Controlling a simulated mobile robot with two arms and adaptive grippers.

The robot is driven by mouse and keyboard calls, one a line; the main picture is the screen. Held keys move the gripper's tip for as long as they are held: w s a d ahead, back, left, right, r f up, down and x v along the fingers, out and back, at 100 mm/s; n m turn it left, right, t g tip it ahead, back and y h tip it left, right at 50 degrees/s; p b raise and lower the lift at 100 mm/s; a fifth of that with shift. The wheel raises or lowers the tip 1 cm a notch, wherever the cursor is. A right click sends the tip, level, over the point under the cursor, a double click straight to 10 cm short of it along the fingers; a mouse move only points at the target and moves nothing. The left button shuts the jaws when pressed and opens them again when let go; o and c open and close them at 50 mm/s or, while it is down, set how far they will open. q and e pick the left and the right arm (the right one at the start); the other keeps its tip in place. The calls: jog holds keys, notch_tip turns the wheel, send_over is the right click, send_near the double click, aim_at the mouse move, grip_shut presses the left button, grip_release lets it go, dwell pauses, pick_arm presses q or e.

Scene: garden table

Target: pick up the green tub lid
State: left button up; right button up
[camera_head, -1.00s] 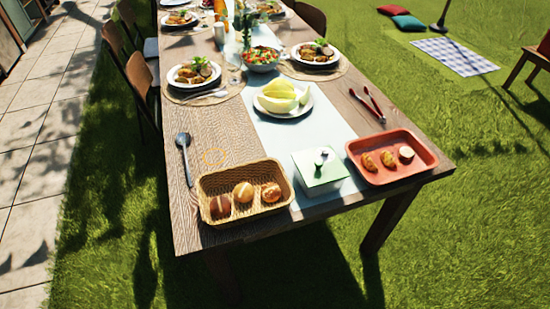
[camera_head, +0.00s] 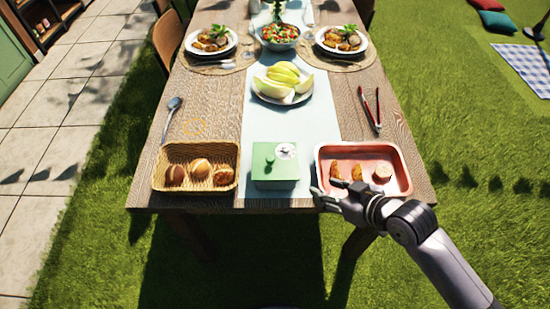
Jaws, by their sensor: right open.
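The green tub (camera_head: 272,184) stands at the near end of the table, on the pale runner. Its square green lid (camera_head: 262,152) is on top, with a small green knob and a round white patch with dark marks. My right gripper (camera_head: 326,190) comes in from the lower right. It is open and empty, to the right of the tub and apart from the lid, in front of the red tray's near left corner. My left gripper is not in view.
A wicker basket (camera_head: 232,160) with bread rolls stands left of the tub. The red tray (camera_head: 404,168) with pastries stands close on its right. A plate of melon (camera_head: 262,92) lies behind. Red tongs (camera_head: 370,110) and a dark spoon (camera_head: 171,112) lie farther out.

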notch_tip(320, 180, up, 6)
jog(key=a+n+y, duration=0.2)
jog(key=a, duration=0.1)
jog(key=p, duration=0.2)
send_near(271, 159)
jog(key=shift+r+x, duration=0.2)
jog(key=shift+x, duration=1)
jog(key=shift+p+x, duration=0.4)
jog(key=shift+x, duration=3)
jog(key=shift+d+f, duration=0.1)
jog(key=shift+f, duration=0.05)
jog(key=shift+s, duration=0.1)
jog(key=shift+c, duration=0.2)
grip_shut()
